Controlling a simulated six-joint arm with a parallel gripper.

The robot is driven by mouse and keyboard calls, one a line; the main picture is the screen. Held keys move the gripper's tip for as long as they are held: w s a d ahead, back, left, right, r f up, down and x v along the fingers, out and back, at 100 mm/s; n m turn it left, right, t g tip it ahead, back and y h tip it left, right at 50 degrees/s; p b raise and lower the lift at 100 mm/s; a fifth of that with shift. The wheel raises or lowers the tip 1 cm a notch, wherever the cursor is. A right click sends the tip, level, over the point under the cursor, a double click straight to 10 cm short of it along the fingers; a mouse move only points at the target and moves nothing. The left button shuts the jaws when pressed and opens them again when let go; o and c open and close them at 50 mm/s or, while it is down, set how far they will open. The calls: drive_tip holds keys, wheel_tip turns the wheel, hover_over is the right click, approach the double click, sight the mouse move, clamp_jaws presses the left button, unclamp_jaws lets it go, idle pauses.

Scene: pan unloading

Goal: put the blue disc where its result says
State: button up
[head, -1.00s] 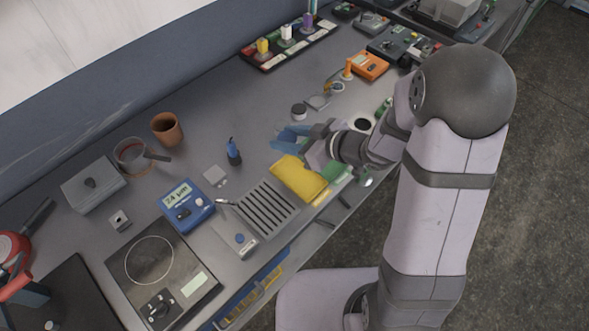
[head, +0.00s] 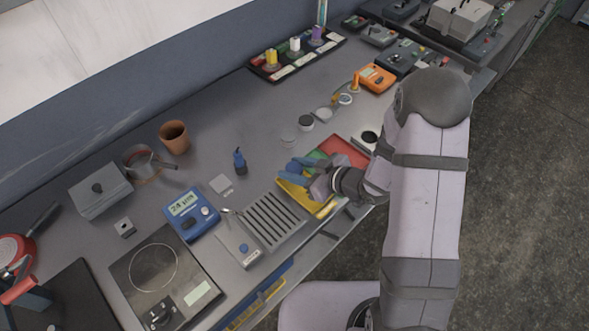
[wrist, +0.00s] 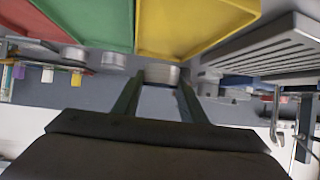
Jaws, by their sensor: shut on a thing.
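My gripper (head: 292,170) is over the yellow tray (head: 318,211), near its back left part, in the head view. In the wrist view its two fingers (wrist: 160,98) are shut on a pale grey disc (wrist: 160,74); no blue shows on its visible side. The yellow tray (wrist: 195,25) lies close by it, with the green tray (wrist: 92,22) and the red tray (wrist: 45,30) beside. In the head view the red tray (head: 346,150) is farthest right and the green tray (head: 316,157) is partly hidden. A blue gauge (head: 190,212) shows what looks like 24 µm; the first digit is unclear.
Small round pieces (head: 306,122) stand behind the trays. A slotted grey rack (head: 270,219) stands left of the yellow tray. An orange meter (head: 376,77) is at the back right.

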drive_tip(key=shift+f, duration=0.5)
drive_tip(key=shift+f, duration=0.1)
drive_tip(key=shift+f+b, duration=0.35)
drive_tip(key=shift+f, duration=0.2)
drive_tip(key=o, duration=1.2)
drive_tip(key=shift+c, duration=0.2)
